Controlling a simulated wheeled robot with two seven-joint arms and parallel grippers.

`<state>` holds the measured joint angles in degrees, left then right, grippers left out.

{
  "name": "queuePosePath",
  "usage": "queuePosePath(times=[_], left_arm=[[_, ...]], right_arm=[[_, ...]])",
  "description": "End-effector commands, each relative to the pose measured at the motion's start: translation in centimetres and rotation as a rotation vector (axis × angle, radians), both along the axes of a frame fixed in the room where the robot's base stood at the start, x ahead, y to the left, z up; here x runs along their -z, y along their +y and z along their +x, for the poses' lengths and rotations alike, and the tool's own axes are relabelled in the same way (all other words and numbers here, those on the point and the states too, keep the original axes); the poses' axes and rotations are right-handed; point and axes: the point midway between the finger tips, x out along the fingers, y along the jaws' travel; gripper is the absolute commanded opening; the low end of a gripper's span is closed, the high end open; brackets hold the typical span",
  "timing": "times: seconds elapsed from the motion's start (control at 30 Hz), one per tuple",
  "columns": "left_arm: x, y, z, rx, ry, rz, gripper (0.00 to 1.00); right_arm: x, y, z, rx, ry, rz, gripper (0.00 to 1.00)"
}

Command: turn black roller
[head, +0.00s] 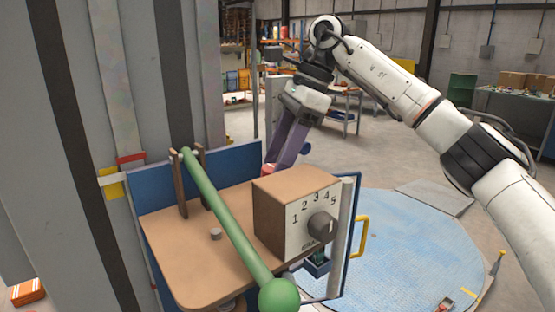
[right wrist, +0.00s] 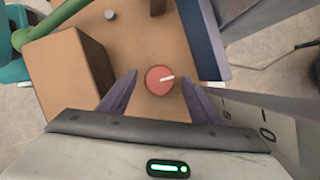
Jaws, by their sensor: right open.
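A dark grey round knob (head: 321,226) sits on the numbered face of a brown box (head: 283,207); nothing else in view clearly looks like a black roller. A red round knob (right wrist: 160,80) with a white mark stands on the tan board behind the box; it shows partly in the head view (head: 268,169). My right gripper (head: 274,163) points down at the red knob. Its purple fingers (right wrist: 161,73) are open, one on each side of the red knob in the wrist view. I cannot tell whether they touch it. My left gripper is not in view.
A long green lever (head: 227,219) with a ball end crosses the tan board (head: 172,235) left of the box. A small grey peg (head: 215,233) stands beside it. A blue panel (head: 160,185) backs the board. A yellow handle (head: 362,237) is at right. The blue floor mat (head: 410,240) is mostly clear.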

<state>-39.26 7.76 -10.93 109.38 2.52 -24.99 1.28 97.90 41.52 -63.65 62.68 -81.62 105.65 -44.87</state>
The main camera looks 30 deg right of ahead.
Motion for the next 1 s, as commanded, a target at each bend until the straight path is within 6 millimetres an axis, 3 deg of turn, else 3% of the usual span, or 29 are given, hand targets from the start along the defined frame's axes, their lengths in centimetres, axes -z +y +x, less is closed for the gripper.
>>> queuePosePath(times=[0.5, 0.7, 1.0], left_arm=[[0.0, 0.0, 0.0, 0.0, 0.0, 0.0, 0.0], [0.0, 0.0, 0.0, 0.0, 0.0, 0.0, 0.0], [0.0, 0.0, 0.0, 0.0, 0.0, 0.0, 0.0]], right_arm=[[-8.2, -3.1, -1.0, 0.0, -0.002, 0.0, 0.57], [-9.3, -3.6, -1.2, 0.0, -0.002, 0.0, 0.57], [-9.4, -3.7, -1.2, -0.001, -0.002, 0.001, 0.57]])
